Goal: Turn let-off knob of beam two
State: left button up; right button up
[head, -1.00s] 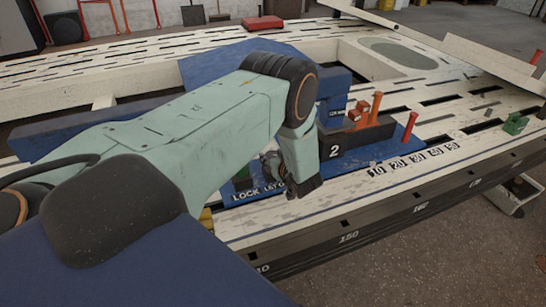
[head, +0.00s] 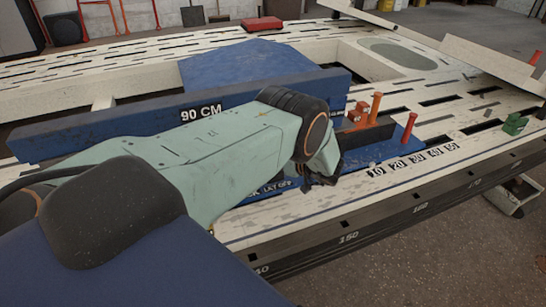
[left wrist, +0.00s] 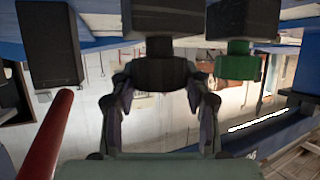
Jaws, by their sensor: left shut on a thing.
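A green knob (left wrist: 235,64) is just right of the held one, outside the fingers. My left forearm hides most of the unit's front in the head view, so the knobs do not show there. My right gripper is in neither view.
A blue beam marked "90 CM" (head: 130,121) runs behind my arm. Orange posts (head: 375,107) and a red post (head: 409,126) stand to the right. In the left wrist view, a red bar (left wrist: 47,137) is close on the left. The slotted white bench has clear room at front right.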

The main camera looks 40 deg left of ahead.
pick_arm(q)
jog(key=o, duration=1.2)
jog(key=shift+c, duration=0.2)
jog(key=v, duration=1.2)
